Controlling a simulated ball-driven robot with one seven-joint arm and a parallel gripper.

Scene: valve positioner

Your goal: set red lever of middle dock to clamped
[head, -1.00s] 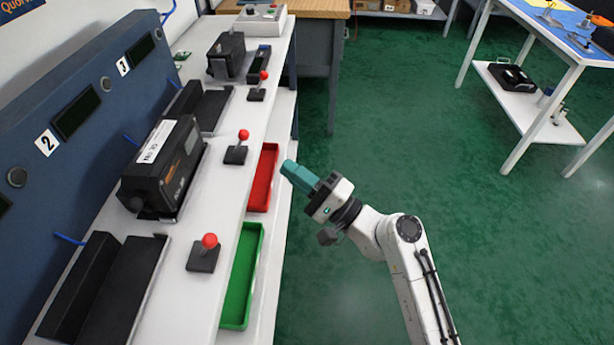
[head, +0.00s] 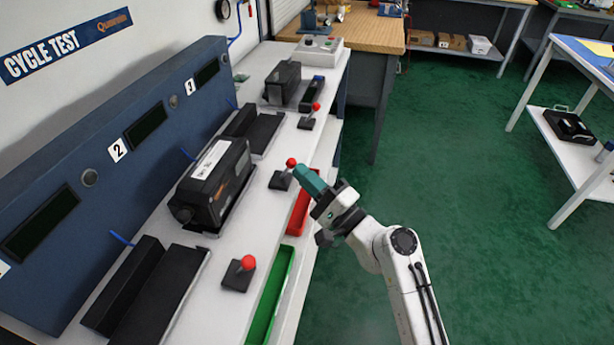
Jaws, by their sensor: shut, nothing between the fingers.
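The middle dock, marked 2, holds a black valve positioner (head: 216,184) with a white label. Its red lever (head: 291,163) has a red ball on a short stem over a dark base plate (head: 281,181), at the bench's front side. The stem stands close to upright, leaning slightly right in the picture. My gripper (head: 302,174), with teal fingers, is shut and empty. Its tip appears just right of the red ball; I cannot tell whether they touch. The fingers hide little of the lever.
Other red levers stand nearer (head: 248,263) and farther (head: 315,107) along the bench. Green floor on the right is clear.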

